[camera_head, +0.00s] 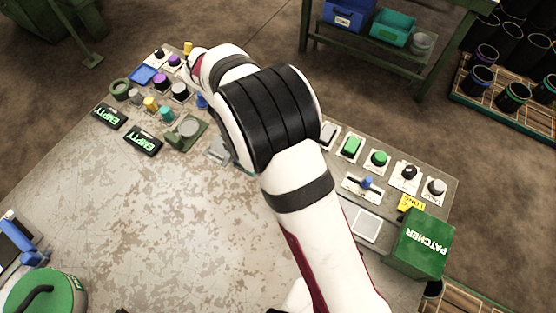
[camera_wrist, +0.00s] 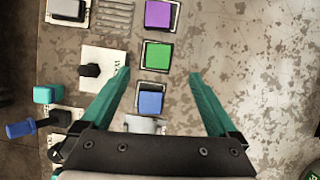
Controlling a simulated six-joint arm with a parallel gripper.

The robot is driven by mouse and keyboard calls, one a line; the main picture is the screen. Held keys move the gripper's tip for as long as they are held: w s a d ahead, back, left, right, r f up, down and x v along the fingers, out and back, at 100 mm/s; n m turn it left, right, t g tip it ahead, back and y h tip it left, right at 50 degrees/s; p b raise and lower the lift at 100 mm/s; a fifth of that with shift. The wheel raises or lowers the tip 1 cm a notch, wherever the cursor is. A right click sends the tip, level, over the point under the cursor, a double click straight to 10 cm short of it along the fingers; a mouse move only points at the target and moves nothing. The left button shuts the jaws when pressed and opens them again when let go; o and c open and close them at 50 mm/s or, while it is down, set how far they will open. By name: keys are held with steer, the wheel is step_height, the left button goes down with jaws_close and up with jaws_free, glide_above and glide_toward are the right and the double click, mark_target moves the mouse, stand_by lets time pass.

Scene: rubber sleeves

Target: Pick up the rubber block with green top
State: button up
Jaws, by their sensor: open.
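In the wrist view, a square block with a green top (camera_wrist: 157,56) sits in a column on the worn metal surface. A purple-topped block (camera_wrist: 160,14) is above it in the picture and a blue-topped block (camera_wrist: 150,99) is below it. My gripper (camera_wrist: 158,75) is open and empty, its teal fingers spread wide. The green top lies just beyond the fingertips, between their lines but closer to the left finger. The blue top shows between the fingers. In the head view my arm hides my gripper and, it seems, these blocks.
A black knob on a pale plate (camera_wrist: 92,70) stands beside the left finger. A teal block (camera_wrist: 46,94) and a blue handle (camera_wrist: 38,127) are further left. The right side is bare. In the head view, a green PATCHER box (camera_head: 420,245) stands at the bench's right end.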

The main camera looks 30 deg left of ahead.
steer(key=x, duration=0.9)
steer(key=shift+w+a, duration=0.1)
steer(key=shift+w, duration=0.05)
steer(key=shift+r, duration=0.1)
steer(key=c, duration=1.5)
steer(key=shift+o, duration=0.2)
steer(key=shift+r, duration=0.1)
